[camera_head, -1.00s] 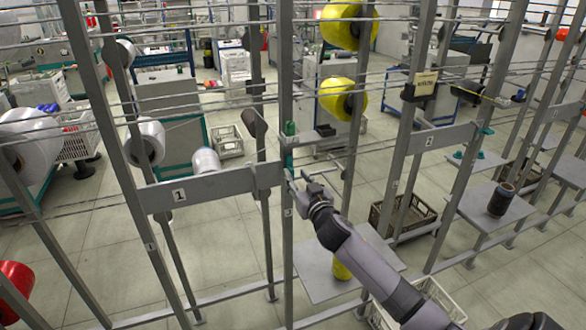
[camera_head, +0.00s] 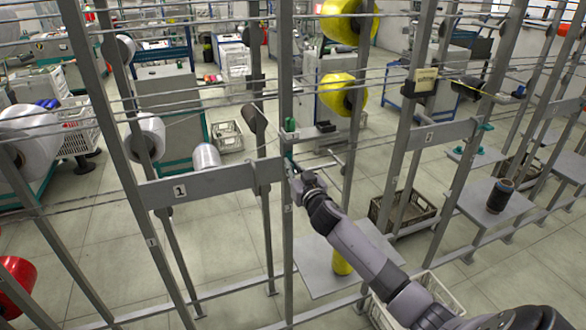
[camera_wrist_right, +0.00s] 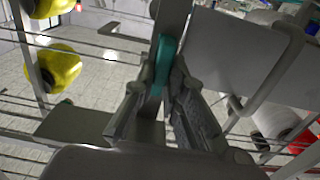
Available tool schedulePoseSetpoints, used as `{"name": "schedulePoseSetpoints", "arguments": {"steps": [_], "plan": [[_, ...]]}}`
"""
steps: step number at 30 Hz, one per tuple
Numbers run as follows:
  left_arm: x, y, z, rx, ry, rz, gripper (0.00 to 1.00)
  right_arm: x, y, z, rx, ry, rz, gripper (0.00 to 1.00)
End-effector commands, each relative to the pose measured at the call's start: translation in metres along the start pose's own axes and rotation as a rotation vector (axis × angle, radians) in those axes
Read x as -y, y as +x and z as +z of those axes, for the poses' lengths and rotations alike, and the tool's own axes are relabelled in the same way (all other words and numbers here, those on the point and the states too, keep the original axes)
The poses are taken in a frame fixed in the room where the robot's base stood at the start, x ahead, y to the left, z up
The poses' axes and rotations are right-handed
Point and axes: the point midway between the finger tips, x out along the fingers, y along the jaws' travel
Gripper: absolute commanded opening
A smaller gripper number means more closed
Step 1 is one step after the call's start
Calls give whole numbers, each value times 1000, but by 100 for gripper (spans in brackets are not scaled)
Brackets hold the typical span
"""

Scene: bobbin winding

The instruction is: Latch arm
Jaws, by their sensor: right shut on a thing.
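The latch arm shows in the right wrist view as a narrow teal piece (camera_wrist_right: 162,62) against a grey metal post. My right gripper (camera_wrist_right: 166,88) is shut on it, with one finger on each side of its lower part. In the head view my right gripper (camera_head: 294,174) is at the upright post, just right of the grey crossbar marked 1 (camera_head: 215,182). There the teal piece is small and partly hidden by the fingers. My left gripper is in neither view.
Thin rods and upright posts of the rack surround my right arm. A grey plate with a yellow bobbin (camera_head: 341,262) lies below my forearm.

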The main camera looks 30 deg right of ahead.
Motion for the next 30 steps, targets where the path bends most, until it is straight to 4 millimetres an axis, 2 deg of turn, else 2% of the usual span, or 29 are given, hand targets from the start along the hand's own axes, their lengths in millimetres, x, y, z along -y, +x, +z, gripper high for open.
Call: {"name": "schedulePoseSetpoints", "arguments": {"steps": [3,19,30], "plan": [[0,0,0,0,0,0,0,0,0,0,0,0,0,0],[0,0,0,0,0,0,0,1,0,0,0,-35,-1,0],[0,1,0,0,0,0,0,7,0,1,0,-279,-1,0]]}}
